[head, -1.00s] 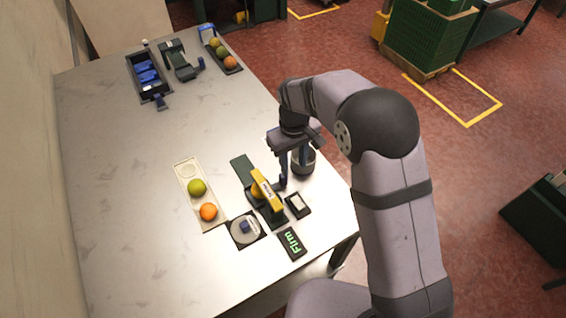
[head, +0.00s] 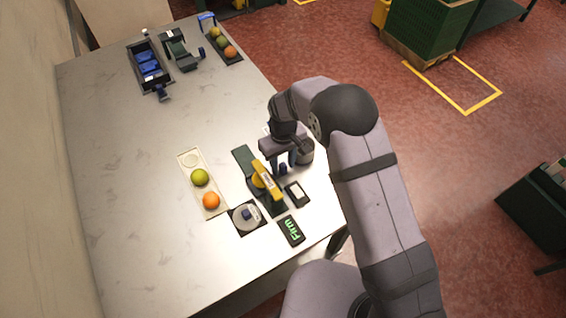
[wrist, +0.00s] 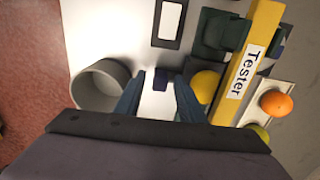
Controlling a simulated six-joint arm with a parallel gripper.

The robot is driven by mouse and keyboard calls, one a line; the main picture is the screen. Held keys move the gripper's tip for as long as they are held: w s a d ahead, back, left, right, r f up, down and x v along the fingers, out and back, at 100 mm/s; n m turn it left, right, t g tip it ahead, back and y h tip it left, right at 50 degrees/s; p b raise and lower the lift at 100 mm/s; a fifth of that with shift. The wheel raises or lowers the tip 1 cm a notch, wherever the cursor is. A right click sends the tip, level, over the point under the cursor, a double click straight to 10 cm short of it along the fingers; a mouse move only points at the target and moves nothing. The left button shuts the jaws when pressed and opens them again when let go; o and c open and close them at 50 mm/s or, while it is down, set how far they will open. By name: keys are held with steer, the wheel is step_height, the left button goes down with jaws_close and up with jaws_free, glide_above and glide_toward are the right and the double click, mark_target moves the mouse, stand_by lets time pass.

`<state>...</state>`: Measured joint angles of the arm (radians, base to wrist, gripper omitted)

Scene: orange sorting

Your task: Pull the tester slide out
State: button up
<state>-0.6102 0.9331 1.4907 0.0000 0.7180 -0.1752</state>
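The tester (head: 266,179) has a yellow arm over a dark green base and stands near the table's right edge. In the wrist view its yellow arm (wrist: 247,65) reads "Tester". A yellow-orange fruit (wrist: 205,86) sits under that arm, partly hidden. A dark blue knob (head: 283,169) stands on the tester's right side; the knob also shows in the wrist view (wrist: 161,79). My gripper (wrist: 158,92) is open, with the knob between or just beyond its blue fingertips. A gap shows on both sides of the knob. Whether the slide has moved cannot be told.
A grey cup (head: 305,154) stands close to my gripper's right. A cream tray (head: 190,160) with a green and an orange fruit lies left of the tester. A dial (head: 246,216), a "Firm" display (head: 291,231) and a small framed pad (head: 297,194) lie in front.

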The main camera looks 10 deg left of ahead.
steer(key=shift+f, duration=0.4)
jaws_close()
steer(key=shift+w+a+f+b, duration=0.15)
steer(key=shift+w+a+b, duration=0.2)
steer(key=w+a+b, duration=0.3)
steer(key=shift+w+a, duration=0.3)
steer(key=shift+w, duration=0.05)
steer(key=shift+w+a+b, duration=0.6)
steer(key=shift+w+a, duration=0.1)
steer(key=shift+a, duration=0.05)
